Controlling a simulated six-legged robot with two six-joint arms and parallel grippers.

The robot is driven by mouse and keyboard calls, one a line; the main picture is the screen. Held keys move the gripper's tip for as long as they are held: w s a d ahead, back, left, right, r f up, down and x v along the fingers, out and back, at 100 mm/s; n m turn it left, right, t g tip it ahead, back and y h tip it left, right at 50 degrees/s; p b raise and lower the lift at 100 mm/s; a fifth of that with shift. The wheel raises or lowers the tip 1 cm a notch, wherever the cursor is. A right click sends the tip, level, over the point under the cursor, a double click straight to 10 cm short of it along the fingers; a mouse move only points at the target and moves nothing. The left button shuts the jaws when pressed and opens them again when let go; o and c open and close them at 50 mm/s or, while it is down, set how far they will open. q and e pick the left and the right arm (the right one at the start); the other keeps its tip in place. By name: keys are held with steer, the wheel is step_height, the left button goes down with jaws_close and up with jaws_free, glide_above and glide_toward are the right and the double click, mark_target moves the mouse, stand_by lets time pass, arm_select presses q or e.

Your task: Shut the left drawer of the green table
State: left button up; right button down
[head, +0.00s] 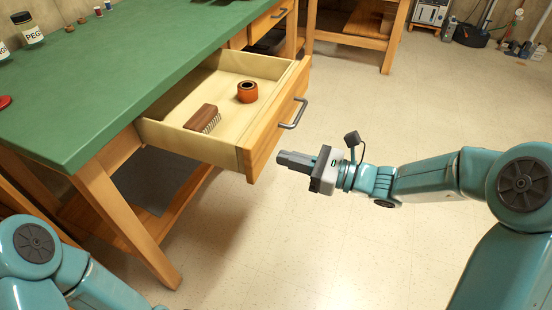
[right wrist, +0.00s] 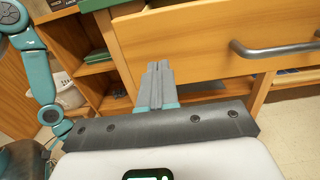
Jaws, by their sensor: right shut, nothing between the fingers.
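The green table (head: 100,85) has a wooden left drawer (head: 264,128) that stands well open, jutting out past the table edge. Its front carries a grey bar handle (head: 294,113); the drawer front (right wrist: 205,48) and handle (right wrist: 275,50) also show in the right wrist view. A brown brush (head: 203,117) and an orange roll (head: 247,92) lie inside the drawer. My right gripper (head: 281,157) is shut and empty, just outside the drawer front, nearer than the handle and pointing toward the front. Contact cannot be told. My left arm shows at lower left; its gripper is out of view.
A second drawer (head: 268,21) of the table, farther back, looks shut. Jars and spools stand on the tabletop. A wooden bench (head: 348,42) is at the back. The tiled floor (head: 350,110) right of the drawer is clear.

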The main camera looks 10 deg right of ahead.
mark_target(262, 152)
steer(key=shift+b+x, duration=0.35)
steer(key=shift+x, duration=1.35)
